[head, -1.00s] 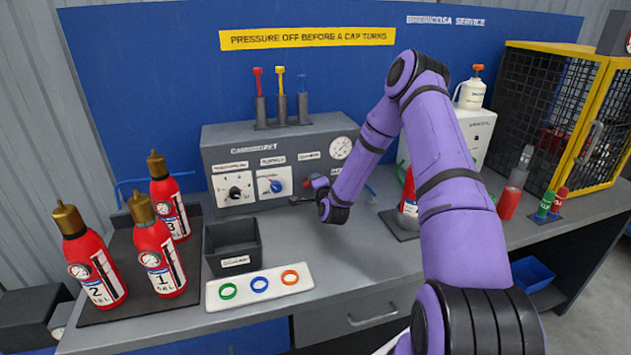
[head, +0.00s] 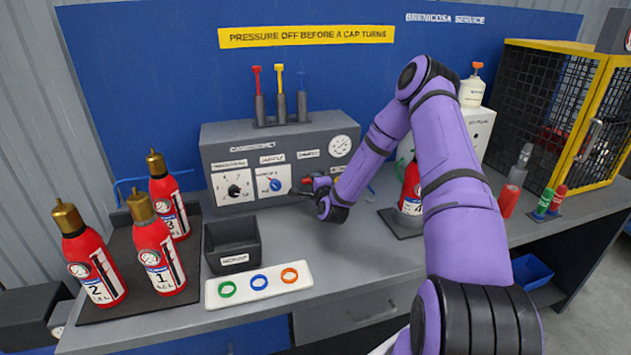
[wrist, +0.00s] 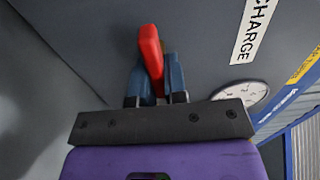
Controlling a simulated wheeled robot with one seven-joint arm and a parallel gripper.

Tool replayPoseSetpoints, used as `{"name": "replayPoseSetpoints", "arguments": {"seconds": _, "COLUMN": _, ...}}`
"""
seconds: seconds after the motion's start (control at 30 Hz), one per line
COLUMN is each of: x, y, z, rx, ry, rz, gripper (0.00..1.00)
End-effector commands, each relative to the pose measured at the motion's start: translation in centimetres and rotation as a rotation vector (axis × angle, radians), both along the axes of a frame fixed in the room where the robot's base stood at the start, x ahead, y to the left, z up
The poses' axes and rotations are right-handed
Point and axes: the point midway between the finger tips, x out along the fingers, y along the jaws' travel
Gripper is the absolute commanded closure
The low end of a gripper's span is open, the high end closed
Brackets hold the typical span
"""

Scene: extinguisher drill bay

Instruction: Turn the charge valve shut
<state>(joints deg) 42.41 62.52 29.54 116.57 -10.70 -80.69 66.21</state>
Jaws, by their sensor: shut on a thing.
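The charge valve's red handle (wrist: 151,55) shows in the wrist view beside the CHARGE label (wrist: 254,30) on the grey cabinet front. My gripper (wrist: 155,80) has its blue fingers on either side of the handle and is shut on it. In the head view the red handle (head: 308,181) shows as a small patch at the right of the cabinet front (head: 225,145), with my gripper (head: 301,191) against it. The valve body is mostly hidden by the fingers, and I cannot tell how far it is turned.
A white gauge (head: 340,146) is on the cabinet above my wrist. A blue-pointer dial (head: 274,184) is just left of my gripper. A red extinguisher (head: 409,190) stands right of my forearm. A black bin (head: 232,261) and a white ring tray (head: 211,294) are in front.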

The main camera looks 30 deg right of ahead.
Motion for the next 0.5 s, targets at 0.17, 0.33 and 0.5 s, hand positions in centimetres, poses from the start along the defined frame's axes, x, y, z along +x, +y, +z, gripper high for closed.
{"name": "replayPoseSetpoints", "arguments": {"seconds": 0.17, "x": -0.08, "y": -0.03, "z": -0.13, "rx": 0.002, "ry": 0.003, "rz": -0.001, "gripper": 0.64}}
{"name": "replayPoseSetpoints", "arguments": {"seconds": 0.33, "x": -0.05, "y": -0.02, "z": -0.07, "rx": 0.001, "ry": 0.002, "rz": -0.001, "gripper": 0.62}}
{"name": "replayPoseSetpoints", "arguments": {"seconds": 0.5, "x": -0.26, "y": 0.05, "z": -0.05, "rx": 0.000, "ry": 0.001, "rz": -0.001, "gripper": 0.62}}
